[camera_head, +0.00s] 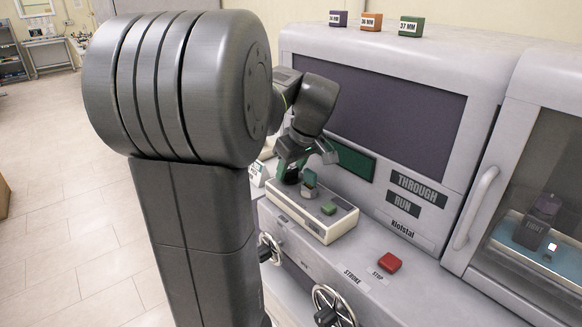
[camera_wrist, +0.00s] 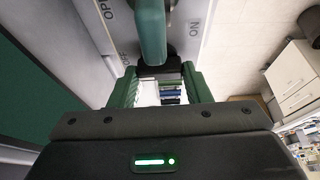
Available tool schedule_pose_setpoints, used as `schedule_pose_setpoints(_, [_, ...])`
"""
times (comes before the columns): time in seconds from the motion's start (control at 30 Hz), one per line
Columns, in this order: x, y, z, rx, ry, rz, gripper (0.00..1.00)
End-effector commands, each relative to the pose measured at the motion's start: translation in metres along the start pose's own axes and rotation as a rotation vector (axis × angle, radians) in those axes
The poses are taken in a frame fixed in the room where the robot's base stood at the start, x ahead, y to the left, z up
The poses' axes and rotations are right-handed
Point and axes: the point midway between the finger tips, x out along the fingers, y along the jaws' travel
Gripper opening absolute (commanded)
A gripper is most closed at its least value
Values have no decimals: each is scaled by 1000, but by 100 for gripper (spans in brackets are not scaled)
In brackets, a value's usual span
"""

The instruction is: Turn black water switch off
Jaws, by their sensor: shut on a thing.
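The black switch (camera_wrist: 172,68) shows as a dark piece between the fingertips in the wrist view. My gripper (camera_wrist: 162,78) is shut on it, with a green finger on each side. Much of the switch is hidden by the fingers and by a teal handle (camera_wrist: 151,32) just beyond. "OFF" and "ON" labels are printed on the pale panel (camera_wrist: 183,14) on either side of the handle.
The white box (camera_head: 315,228) with a green button (camera_head: 328,208) stands on the machine's ledge. Small colored blocks (camera_head: 371,22) sit on top. Open floor (camera_head: 75,235) lies to the left.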

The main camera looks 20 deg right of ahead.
Motion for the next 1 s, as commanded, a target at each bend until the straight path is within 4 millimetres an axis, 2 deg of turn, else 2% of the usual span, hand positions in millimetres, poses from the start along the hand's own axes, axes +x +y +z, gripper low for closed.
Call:
schedule_pose_setpoints(0.3, [0, 0, 0, -3, 0, 1, 21])
schedule_pose_setpoints(0.33, [0, 0, 0, -2, 0, 1, 50])
schedule_pose_setpoints(0.4, [0, 0, 0, -2, 0, 1, 63])
schedule_pose_setpoints(0.43, [0, 0, 0, -2, 0, 1, 65])
schedule_pose_setpoints(0.77, [-3, 0, 0, -1, 1, 1, 65])
schedule_pose_setpoints(0.87, [-14, 1, 0, -1, 2, 3, 65])
schedule_pose_setpoints(1.0, [-41, 1, 0, 0, 3, 5, 65])
